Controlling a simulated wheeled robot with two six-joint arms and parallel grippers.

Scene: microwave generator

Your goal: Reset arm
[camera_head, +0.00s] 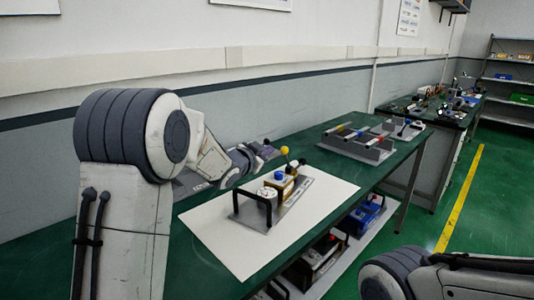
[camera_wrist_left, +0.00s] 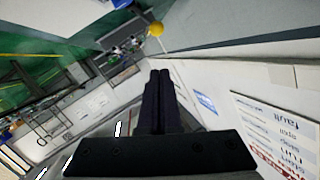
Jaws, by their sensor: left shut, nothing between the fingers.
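My left arm comes in from the left in the head view, and its gripper (camera_head: 262,148) is over the far side of the table, near the wall. In the left wrist view the two dark fingers (camera_wrist_left: 160,75) lie together, with nothing between them. Below and to the right of the gripper, a grey device (camera_head: 265,205) with a black handle, a tan block with a blue top and a yellow ball knob (camera_head: 285,150) stands on a white sheet (camera_head: 222,235). The gripper seems apart from the device. My right gripper is out of view; only part of that arm shows at lower right.
The green table (camera_head: 330,160) runs along the wall, with a second grey rack (camera_head: 355,148) farther back. A lower shelf holds several devices, including a blue one (camera_head: 366,216). Green floor with a yellow line (camera_head: 462,195) is clear at right.

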